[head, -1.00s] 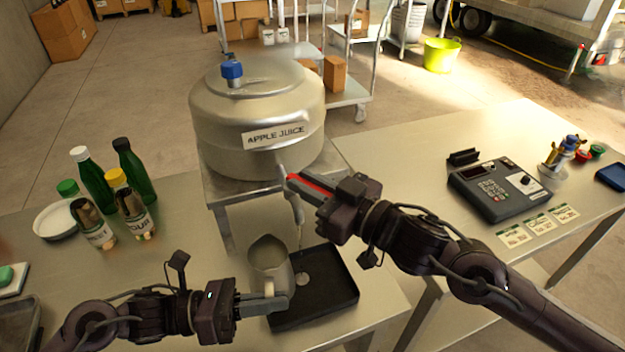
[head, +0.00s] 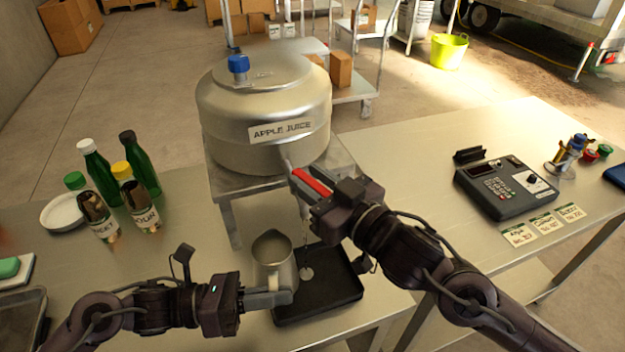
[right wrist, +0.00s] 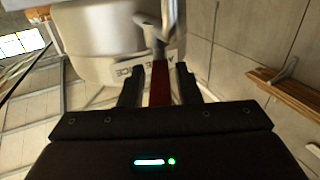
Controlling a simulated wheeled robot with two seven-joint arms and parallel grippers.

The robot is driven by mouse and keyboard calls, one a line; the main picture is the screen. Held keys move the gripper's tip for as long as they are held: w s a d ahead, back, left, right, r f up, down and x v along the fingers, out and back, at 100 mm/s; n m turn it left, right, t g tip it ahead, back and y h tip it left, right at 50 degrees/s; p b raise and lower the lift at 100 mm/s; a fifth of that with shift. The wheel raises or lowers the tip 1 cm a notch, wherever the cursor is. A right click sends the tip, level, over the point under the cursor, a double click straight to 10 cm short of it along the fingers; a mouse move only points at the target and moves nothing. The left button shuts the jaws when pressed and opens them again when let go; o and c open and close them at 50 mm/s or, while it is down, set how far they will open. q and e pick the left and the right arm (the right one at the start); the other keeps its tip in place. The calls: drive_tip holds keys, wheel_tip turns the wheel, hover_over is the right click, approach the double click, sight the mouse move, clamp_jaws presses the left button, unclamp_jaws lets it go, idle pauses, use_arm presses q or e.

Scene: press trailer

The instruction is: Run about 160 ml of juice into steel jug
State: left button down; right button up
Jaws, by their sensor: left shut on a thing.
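The steel jug (head: 275,252) stands upright at the left part of the black tray (head: 335,293). My left gripper (head: 268,299) is shut on the jug at its handle side. The apple juice tank (head: 265,110) sits on a stand behind. Its tap has a red lever (head: 312,182), also seen in the right wrist view (right wrist: 160,84). My right gripper (right wrist: 160,88) is open, its fingers on either side of the lever with gaps. A thin pale line drops below the spout, right of the jug, to a pale round spot (head: 307,273) on the tray; I cannot tell whether it is juice. The jug's inside is unclear.
Green bottles (head: 97,175) and labelled jars (head: 143,208) stand left by a white dish (head: 62,214). A keypad device (head: 506,187) and cards (head: 545,223) lie on the right table (head: 430,150).

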drive_tip(key=shift+o, duration=0.6)
drive_tip(key=shift+s+d, duration=0.2)
drive_tip(key=v, duration=0.6)
drive_tip(key=shift+s+d, duration=0.2)
drive_tip(key=shift+s, duration=0.15)
